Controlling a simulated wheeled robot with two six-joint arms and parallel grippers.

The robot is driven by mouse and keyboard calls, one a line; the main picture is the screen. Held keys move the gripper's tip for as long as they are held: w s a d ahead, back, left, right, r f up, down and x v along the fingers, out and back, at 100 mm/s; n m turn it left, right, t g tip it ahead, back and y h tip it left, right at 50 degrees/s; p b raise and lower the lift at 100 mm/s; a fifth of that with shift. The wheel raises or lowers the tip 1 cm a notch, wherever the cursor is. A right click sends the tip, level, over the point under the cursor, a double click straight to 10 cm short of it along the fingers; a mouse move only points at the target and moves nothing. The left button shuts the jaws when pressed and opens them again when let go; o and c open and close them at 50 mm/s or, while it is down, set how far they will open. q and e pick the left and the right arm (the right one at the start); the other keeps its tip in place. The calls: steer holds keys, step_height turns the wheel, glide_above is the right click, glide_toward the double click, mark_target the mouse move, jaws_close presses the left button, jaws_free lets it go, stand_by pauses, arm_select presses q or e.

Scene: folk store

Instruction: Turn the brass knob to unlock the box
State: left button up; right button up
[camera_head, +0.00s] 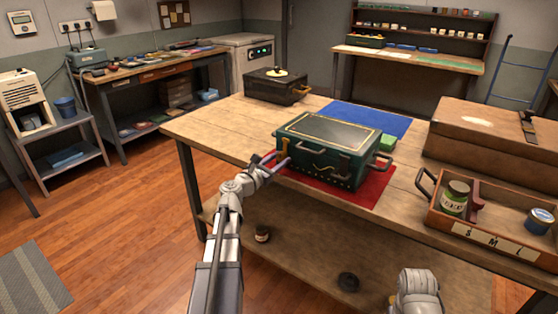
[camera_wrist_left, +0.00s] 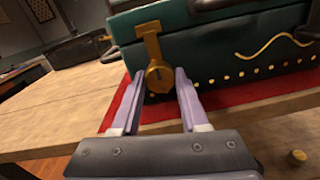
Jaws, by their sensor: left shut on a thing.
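A dark green box (camera_head: 312,158) with a gold-trimmed dark lid stands closed on a red mat (camera_head: 375,188) at the table's near edge. A brass clasp plate with a round knob (camera_wrist_left: 158,76) is on its front, near the left end. My left gripper (camera_head: 277,160) reaches the box's front-left. In the left wrist view, its two pale fingers (camera_wrist_left: 158,84) stand on either side of the brass knob and are shut on it. The fingers partly cover the red mat. My right gripper is outside both views; only part of that arm shows at the bottom right.
A blue mat (camera_head: 370,118) lies behind the box and a small green block (camera_head: 387,143) beside it. A black box (camera_head: 270,87) stands at the table's back left. A wooden tray (camera_head: 480,235) with jars and a large brown case (camera_head: 480,135) fill the right.

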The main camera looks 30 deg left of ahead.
arm_select(q)
jaws_close()
steer(key=m, duration=0.9)
steer(key=shift+p, duration=0.35)
steer(key=m, duration=0.4)
steer(key=shift+r+m, duration=0.1)
steer(key=shift+m, duration=0.3)
steer(key=shift+m+y, duration=0.3)
steer(key=shift+m, duration=1.6)
steer(key=o, duration=1.1)
jaws_free()
steer(key=shift+o, duration=0.2)
steer(key=shift+s, duration=0.1)
